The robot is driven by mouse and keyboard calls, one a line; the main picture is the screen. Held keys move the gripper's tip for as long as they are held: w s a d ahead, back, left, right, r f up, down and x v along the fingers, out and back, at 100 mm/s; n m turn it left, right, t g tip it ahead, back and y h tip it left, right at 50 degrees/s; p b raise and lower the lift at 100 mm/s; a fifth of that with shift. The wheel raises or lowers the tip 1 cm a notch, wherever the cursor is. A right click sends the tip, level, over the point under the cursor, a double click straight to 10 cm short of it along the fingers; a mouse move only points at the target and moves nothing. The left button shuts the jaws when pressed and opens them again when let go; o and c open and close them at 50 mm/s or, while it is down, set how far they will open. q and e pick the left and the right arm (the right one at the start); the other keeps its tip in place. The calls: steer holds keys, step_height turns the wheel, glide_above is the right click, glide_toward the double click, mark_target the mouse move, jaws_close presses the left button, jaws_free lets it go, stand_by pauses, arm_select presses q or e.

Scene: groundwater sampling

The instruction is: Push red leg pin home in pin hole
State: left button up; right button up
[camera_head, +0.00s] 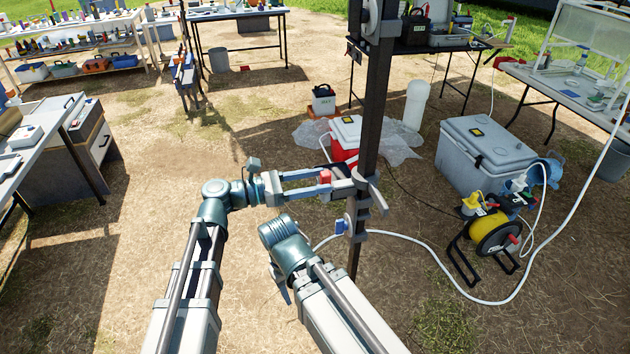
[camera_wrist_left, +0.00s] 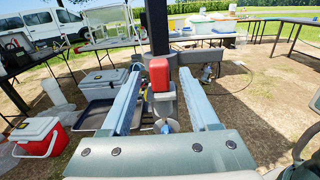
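The red leg pin (camera_head: 325,177) shows as a small red block beside the dark upright post (camera_head: 372,115). In the left wrist view the red pin (camera_wrist_left: 159,75) stands in front of the post, above a grey bracket (camera_wrist_left: 165,104). My left gripper (camera_head: 336,181) is open, with its two long fingers on either side of the pin. In the left wrist view gaps show between the pin and both fingers of the gripper (camera_wrist_left: 163,88). The pin hole is hidden, and how deep the pin sits cannot be told.
A red and white cooler (camera_head: 345,138) stands just behind the post. A large grey cooler (camera_head: 487,150) and a yellow hose reel (camera_head: 490,232) are at the right, with a white hose (camera_head: 420,250) across the ground. Open dirt lies left of my left arm.

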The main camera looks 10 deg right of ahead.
arm_select(q)
steer(key=a, duration=1.3)
steer(key=shift+s+a, duration=0.2)
steer(key=shift+a, duration=0.2)
steer(key=s+a+f+m+y, duration=0.2)
steer(key=f+m+y, duration=0.3)
steer(key=f, duration=0.3)
steer(key=s+a+f+m+y, duration=0.25)
steer(key=f+m+y, duration=0.2)
steer(key=f, duration=0.35)
steer(key=s+a+f+m+y, duration=0.2)
steer(key=a+f+m+y, duration=0.15)
steer(key=a, duration=0.25)
steer(key=s+a+f+m+y, duration=0.2)
steer(key=a+f+m+y, duration=0.1)
steer(key=a+m+y, duration=0.25)
steer(key=s+d+r+m+p, duration=0.3)
steer(key=s+d+r+p, duration=0.2)
steer(key=d, duration=0.5)
step_height(320, 180, up, 2)
steer(key=shift+s+r+m+g+y+p, duration=0.15)
steer(key=shift+r+m+g+y+p, duration=0.2)
steer(key=shift+p, duration=0.6)
